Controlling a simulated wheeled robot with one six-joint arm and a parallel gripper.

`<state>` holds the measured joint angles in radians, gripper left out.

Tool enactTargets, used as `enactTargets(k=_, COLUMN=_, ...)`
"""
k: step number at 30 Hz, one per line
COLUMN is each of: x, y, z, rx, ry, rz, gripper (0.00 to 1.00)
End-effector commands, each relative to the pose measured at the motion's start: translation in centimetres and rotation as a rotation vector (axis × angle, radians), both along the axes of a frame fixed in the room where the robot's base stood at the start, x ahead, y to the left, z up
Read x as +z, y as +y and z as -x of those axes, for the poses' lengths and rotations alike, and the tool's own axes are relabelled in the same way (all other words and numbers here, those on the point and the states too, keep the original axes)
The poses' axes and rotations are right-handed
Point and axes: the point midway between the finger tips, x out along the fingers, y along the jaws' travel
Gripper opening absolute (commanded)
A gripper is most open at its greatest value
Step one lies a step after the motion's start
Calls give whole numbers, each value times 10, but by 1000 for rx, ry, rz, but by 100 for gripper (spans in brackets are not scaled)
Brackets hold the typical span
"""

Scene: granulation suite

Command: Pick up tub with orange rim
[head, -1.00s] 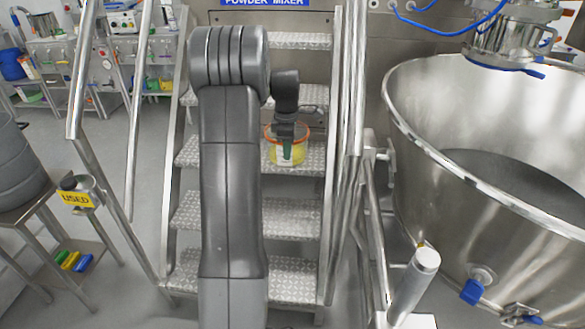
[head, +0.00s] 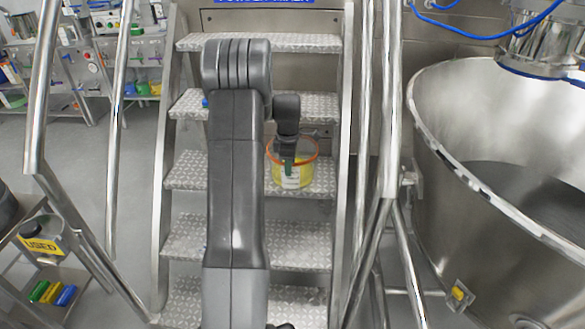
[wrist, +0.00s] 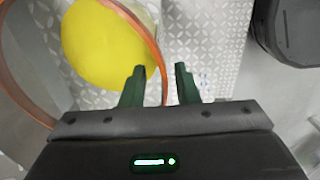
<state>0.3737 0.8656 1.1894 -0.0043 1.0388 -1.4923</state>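The tub with orange rim (head: 293,178) stands upright on a stair tread. It has clear walls, a yellow lower part and a pale label. In the wrist view its orange rim (wrist: 125,45) curves across the left, with the yellow inside (wrist: 105,40) in it. My gripper (head: 288,160) reaches down at the tub's rim. In the wrist view my gripper (wrist: 162,76) has its two green fingers apart. The rim runs through the gap between them, with the left finger on the tub's inner side. Neither finger clearly touches the rim.
Metal stairs (head: 255,235) with handrails (head: 390,130) on both sides surround the tub. A large steel bowl (head: 440,215) stands at the right. A small blue item (head: 205,103) lies on the tread above. A container labelled USED (head: 42,245) is at the lower left.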

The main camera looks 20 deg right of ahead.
Motion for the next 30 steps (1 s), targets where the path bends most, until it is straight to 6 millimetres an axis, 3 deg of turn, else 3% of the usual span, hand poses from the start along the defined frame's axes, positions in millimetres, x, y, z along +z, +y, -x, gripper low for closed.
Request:
enactTargets(k=3, x=-22, y=-4, z=0, rx=-1, ry=4, rz=-2, gripper=28)
enactTargets(k=8, x=-39, y=-4, z=-1, rx=0, ry=2, rz=-1, gripper=28)
enactTargets(k=14, x=-39, y=-4, z=-1, rx=0, ry=1, rz=0, gripper=28)
enactTargets(k=18, x=-39, y=-4, z=-1, rx=0, ry=1, rz=0, gripper=3)
enactTargets(k=19, x=-39, y=-4, z=-1, rx=0, ry=1, rz=0, gripper=0)
enactTargets(k=30, x=-39, y=-4, z=-1, rx=0, ry=0, rz=0, gripper=0)
